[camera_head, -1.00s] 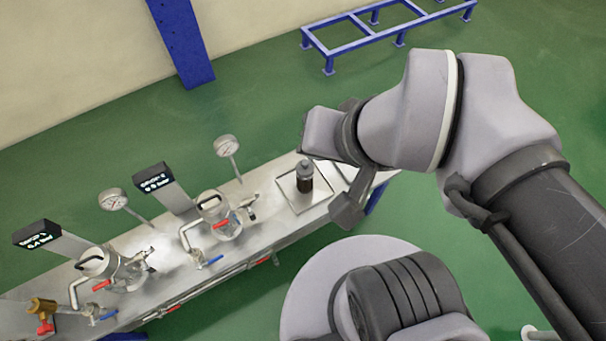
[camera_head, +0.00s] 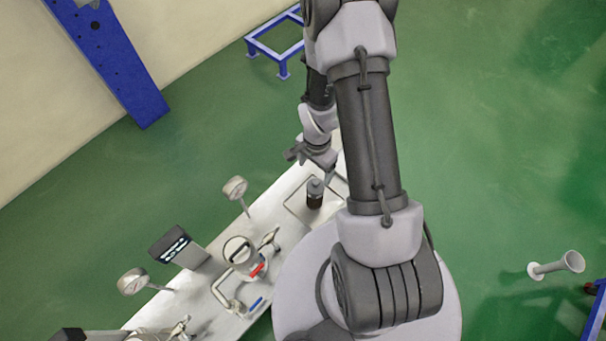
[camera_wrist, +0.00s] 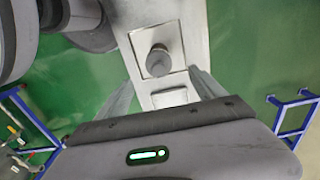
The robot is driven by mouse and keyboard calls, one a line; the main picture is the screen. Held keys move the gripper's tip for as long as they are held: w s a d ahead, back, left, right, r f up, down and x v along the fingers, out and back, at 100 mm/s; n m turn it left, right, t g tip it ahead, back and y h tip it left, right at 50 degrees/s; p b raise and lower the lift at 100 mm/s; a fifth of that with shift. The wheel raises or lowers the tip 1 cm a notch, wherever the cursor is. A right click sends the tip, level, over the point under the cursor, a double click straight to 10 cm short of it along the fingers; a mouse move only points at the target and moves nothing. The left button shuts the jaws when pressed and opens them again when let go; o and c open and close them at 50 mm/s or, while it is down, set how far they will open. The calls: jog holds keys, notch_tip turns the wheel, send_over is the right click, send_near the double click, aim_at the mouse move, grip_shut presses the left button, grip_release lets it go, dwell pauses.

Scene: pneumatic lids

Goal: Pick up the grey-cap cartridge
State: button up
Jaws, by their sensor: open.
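The grey-cap cartridge (camera_head: 315,195) stands upright in a square outlined tray area (camera_head: 291,210) on the metal bench, with a dark body and a grey top. In the wrist view the cartridge (camera_wrist: 157,61) shows from above, its round grey cap between and beyond my fingertips. My gripper (camera_head: 329,174) is just above and behind it in the head view. In the wrist view my gripper (camera_wrist: 161,76) is open, its two fingers spread apart with nothing held. The height gap to the cap is hard to judge.
Along the bench (camera_head: 205,305) stand a clamped vessel (camera_head: 243,254) with red and blue handles, a display box (camera_head: 178,246) and gauges (camera_head: 236,188). A second square plate (camera_wrist: 169,98) lies beside the cartridge's tray. A blue frame (camera_head: 275,45) stands on the green floor behind.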

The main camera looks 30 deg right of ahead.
aim_at(315, 182)
notch_tip(315, 182, down, 11)
jog(key=b, duration=0.3)
jog(key=shift+s+d+r+b, duration=0.1)
jog(key=shift+s+d+b, duration=0.05)
jog(key=shift+b, duration=0.2)
jog(key=f+b, duration=0.5)
jog(key=shift+d+f, duration=0.2)
jog(key=shift+f, duration=0.15)
jog(key=shift+r, duration=0.25)
jog(key=shift+c, duration=0.5)
grip_shut()
